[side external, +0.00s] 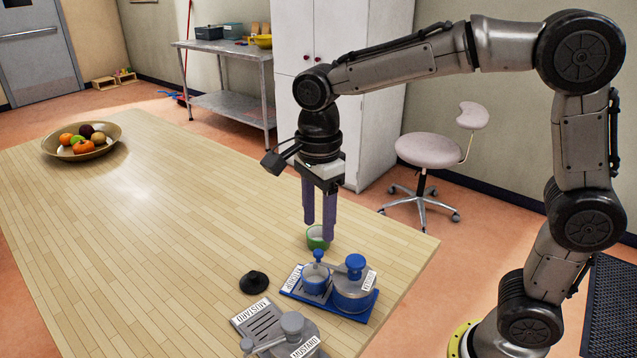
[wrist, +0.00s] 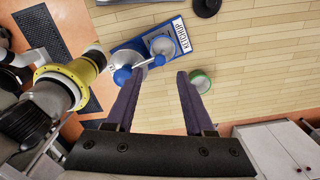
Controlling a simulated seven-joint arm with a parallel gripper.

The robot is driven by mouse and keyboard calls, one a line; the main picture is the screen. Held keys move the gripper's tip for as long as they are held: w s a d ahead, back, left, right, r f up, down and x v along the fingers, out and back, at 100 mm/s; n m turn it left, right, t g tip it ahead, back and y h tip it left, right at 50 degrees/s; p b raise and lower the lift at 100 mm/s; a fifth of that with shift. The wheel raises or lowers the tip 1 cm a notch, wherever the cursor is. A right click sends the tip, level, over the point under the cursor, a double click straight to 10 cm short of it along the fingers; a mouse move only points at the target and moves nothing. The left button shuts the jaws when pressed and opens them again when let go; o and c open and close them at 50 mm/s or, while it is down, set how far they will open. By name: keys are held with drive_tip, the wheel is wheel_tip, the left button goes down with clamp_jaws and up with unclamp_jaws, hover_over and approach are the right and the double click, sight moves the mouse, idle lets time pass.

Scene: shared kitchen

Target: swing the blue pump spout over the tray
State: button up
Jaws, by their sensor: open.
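The blue pump jar (side external: 352,294) stands on a blue base labelled KETCHUP, at the table's near right. Its blue pump head (side external: 355,262) carries a thin spout arm pointing left to a small blue tip (side external: 318,256). In the wrist view the fingertips (wrist: 160,75) straddle the spout-tip area.
A green cup (side external: 317,238) stands just behind the pump; in the wrist view it is beside the right finger. A grey MUSTARD pump (side external: 291,324) and a black knob-like lid (side external: 253,282) are in front. A fruit bowl (side external: 80,152) is far left. The table's middle is clear.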

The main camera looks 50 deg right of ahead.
sight(319, 252)
wheel_tip(319, 252, up, 8)
drive_tip(key=shift+r, duration=0.15)
idle(0.3)
